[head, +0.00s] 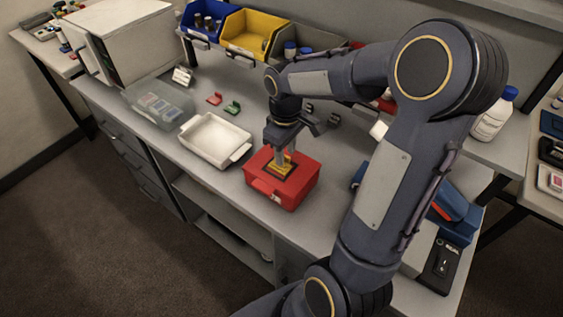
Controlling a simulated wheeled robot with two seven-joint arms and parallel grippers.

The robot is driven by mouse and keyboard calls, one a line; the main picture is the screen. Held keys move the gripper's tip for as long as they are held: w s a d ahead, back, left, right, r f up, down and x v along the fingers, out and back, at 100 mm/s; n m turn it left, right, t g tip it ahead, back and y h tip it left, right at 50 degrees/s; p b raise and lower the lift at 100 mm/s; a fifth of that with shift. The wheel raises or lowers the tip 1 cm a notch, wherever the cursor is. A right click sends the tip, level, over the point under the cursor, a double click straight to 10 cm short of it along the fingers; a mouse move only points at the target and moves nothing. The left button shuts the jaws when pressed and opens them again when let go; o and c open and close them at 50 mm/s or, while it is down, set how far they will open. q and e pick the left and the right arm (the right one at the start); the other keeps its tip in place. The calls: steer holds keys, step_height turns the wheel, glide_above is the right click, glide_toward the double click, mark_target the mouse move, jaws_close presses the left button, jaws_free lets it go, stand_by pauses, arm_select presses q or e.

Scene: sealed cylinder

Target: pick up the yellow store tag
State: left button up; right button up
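A small yellow piece (278,171), likely the yellow store tag, lies on the lid of the red box (297,192) in the middle of the bench. My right gripper (283,164) points down right over the box, its fingertips at the yellow piece. The fingers partly cover the piece, and I cannot tell whether they are closed on it. A red tag (214,99) and a green tag (232,108) lie flat on the bench further back. My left gripper is out of view.
A white tray (214,139) stands left of the red box, and a clear container (160,104) behind it. Blue (203,18) and yellow (248,33) bins stand at the back. My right arm hides much of the bench's right side.

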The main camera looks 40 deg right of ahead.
steer(key=shift+f, duration=0.35)
jaws_close()
steer(key=shift+r, duration=0.1)
